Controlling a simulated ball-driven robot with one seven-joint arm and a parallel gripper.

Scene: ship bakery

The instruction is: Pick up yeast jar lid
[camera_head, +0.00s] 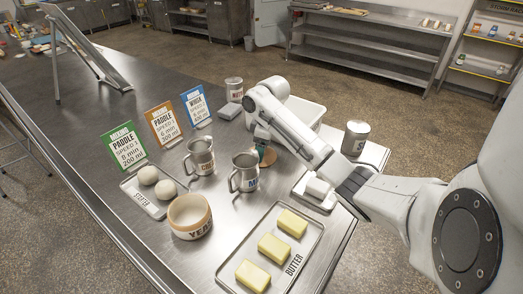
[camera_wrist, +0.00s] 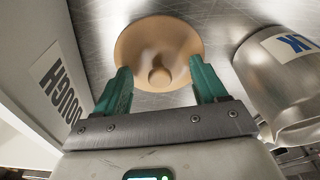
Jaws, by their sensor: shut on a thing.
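The yeast jar lid (camera_wrist: 158,42) is a round tan disc with a knob in its middle, seen in the wrist view between my green fingertips. In the head view its tan edge (camera_head: 268,156) shows under my gripper (camera_head: 262,145), behind the milk jug; my arm hides part of it. My gripper (camera_wrist: 160,80) is shut on the lid. Whether the lid touches the table is hard to tell. The yeast jar (camera_head: 189,216) is tan with a pale band, stands open-topped on the table at front left, apart from my gripper.
A metal milk jug (camera_head: 245,172) stands close to my gripper; it also shows at right in the wrist view (camera_wrist: 285,75). A white dough bin (camera_wrist: 30,70) is at left there. Another jug (camera_head: 201,155), a butter tray (camera_head: 297,262) and a ball tray (camera_head: 150,208) stand nearby.

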